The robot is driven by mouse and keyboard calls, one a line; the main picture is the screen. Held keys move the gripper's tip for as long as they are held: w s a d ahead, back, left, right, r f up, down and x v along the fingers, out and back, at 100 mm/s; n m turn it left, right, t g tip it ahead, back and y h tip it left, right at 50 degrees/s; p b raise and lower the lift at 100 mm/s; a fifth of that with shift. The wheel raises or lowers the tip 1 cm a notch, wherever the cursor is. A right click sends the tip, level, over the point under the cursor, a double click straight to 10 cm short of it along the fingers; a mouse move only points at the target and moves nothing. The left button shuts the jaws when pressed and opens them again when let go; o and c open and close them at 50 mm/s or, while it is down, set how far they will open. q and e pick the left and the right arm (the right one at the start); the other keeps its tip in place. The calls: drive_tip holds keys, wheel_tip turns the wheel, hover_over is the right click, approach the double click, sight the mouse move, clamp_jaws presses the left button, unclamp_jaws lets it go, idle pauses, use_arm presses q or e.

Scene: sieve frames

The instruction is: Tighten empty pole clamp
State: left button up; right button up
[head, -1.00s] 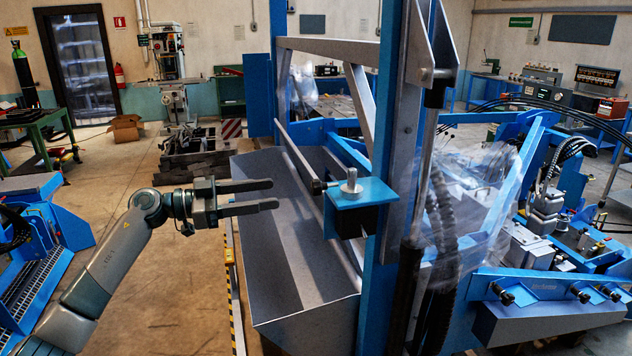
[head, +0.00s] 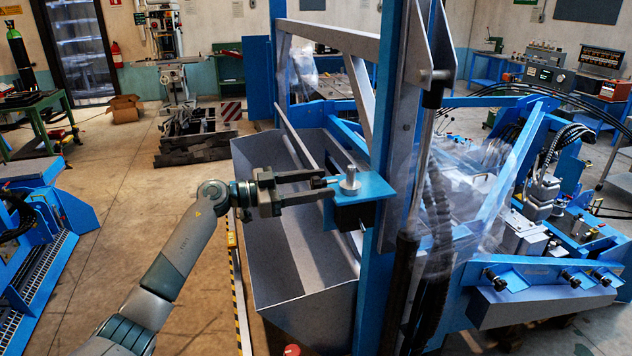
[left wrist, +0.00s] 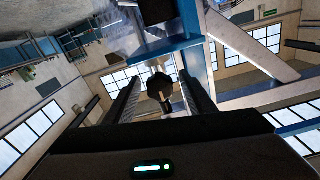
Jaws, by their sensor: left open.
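The clamp (head: 366,188) is a blue plate with a black block under it, fixed to the blue upright post. A short silver pin (head: 350,178) stands on top of it. A dark screw knob sticks out from its left side, now mostly behind my fingers in the head view; in the left wrist view the dark knob (left wrist: 160,86) sits between the two fingers. My left gripper (head: 328,184) is open, its fingers on either side of the knob. A gap shows on both sides, so it is not gripped. My right gripper is not in view.
A grey metal trough (head: 262,240) lies below my left gripper. The blue post (head: 376,280) and a hydraulic cylinder (head: 412,215) stand just right of the clamp. A slanted grey bar runs behind the clamp. The floor at left is open.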

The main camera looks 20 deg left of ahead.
use_arm(q)
drive_tip(key=c, duration=1.1)
